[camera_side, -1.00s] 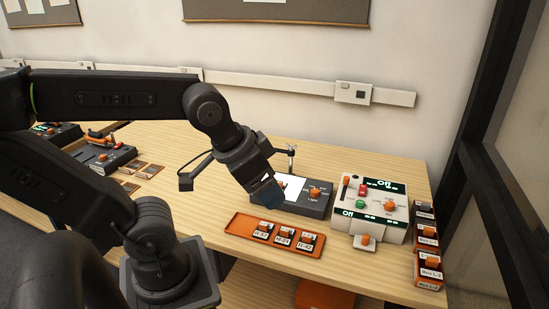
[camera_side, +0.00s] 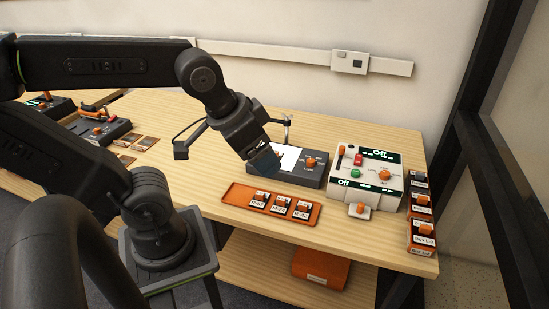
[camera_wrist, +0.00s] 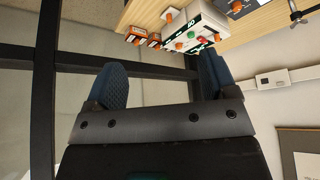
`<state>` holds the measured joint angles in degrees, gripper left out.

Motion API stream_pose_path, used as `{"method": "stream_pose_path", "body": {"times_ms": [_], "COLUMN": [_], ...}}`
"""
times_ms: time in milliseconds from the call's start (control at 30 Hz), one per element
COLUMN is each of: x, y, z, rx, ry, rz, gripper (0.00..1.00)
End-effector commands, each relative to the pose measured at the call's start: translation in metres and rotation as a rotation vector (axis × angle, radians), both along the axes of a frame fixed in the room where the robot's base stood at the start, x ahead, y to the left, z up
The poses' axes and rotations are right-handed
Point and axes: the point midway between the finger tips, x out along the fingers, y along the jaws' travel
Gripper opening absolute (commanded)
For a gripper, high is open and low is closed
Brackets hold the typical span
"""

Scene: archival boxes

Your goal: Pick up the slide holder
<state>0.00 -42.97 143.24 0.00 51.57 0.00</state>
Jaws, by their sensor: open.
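Several small labelled holders with orange knobs are in view, and I cannot tell which one is the slide holder. A row of them (camera_side: 280,205) sits in an orange tray (camera_side: 234,194) near the table's front edge. Another white piece with an orange knob (camera_side: 359,210) sits at the front of the white console. My gripper (camera_side: 266,164) is above and behind the tray, overlapping the left part of the dark light box in the side view. In the wrist view its two blue fingers (camera_wrist: 162,65) are wide apart with nothing between them.
The dark light box (camera_side: 312,174) with a lit white panel stands behind the tray. The white console (camera_side: 393,189) with buttons and displays stands right of it. Orange and black boxes (camera_side: 420,233) line the right edge. A second station (camera_side: 97,132) is at the left.

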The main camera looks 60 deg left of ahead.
Motion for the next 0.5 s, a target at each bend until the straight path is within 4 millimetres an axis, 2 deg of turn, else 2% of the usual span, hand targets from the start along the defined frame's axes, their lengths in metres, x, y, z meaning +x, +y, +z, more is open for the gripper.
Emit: {"method": "stream_pose_path", "body": {"times_ms": [167,267,367,500], "x": [0.010,0.031,0.062,0.105], "y": [0.006,0.019,0.043,0.086], "z": [0.003,0.007,0.010,0.005], "rx": [-0.001,-0.006,-0.016,-0.038], "ry": [0.019,0.058,0.113,0.191], "rz": [0.030,0.090,0.176,0.303], "gripper": [0.79,0.79,0.79,0.79]}}
